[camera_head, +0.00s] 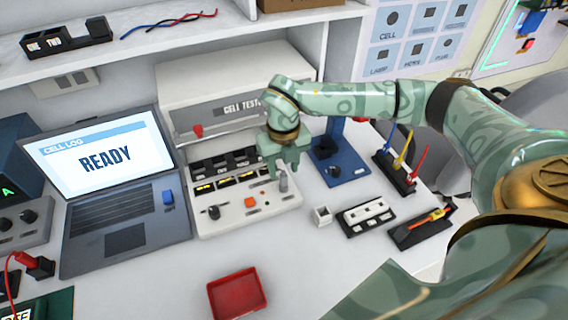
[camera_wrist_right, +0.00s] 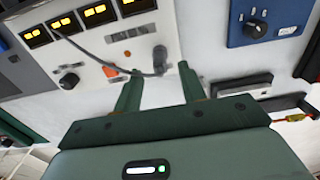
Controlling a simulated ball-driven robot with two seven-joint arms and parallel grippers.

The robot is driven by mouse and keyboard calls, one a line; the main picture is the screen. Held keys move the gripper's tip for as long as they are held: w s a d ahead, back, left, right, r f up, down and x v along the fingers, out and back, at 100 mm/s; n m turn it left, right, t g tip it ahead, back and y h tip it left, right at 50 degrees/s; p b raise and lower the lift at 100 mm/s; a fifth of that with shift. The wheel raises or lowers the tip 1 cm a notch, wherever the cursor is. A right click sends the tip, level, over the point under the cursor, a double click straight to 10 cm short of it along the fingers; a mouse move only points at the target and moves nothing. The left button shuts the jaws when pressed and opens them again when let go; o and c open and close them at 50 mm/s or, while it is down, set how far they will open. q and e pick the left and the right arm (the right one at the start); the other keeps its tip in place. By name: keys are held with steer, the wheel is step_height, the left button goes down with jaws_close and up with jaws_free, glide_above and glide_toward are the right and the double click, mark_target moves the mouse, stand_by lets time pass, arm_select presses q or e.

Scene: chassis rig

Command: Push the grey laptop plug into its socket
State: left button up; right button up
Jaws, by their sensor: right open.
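My right gripper (camera_head: 283,170) is open above the right front corner of the cell tester (camera_head: 272,204). In the right wrist view its two fingers are spread (camera_wrist_right: 158,82), with nothing held between them. A small grey upright piece (camera_head: 283,183) stands at that corner, just below the fingers; it also shows in the wrist view (camera_wrist_right: 160,56), ahead of the gap between the fingertips. A thin grey cable (camera_wrist_right: 88,54) runs towards it across the panel. This piece may be the grey plug; I cannot tell for sure. The laptop (camera_head: 125,236) stands open at left. I cannot make out the socket. My left gripper is out of view.
A blue stand (camera_head: 340,172), a small white box (camera_head: 322,215), a black holder with white pieces (camera_head: 367,217) and a rack of coloured tools (camera_head: 396,172) stand right of the tester. A red tray (camera_head: 237,292) lies in front. The bench between is clear.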

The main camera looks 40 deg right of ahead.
mark_target(284, 174)
step_height(284, 174, up, 15)
steer(key=p, duration=0.3)
steer(key=shift+f+p, duration=0.2)
steer(key=shift+p, duration=0.15)
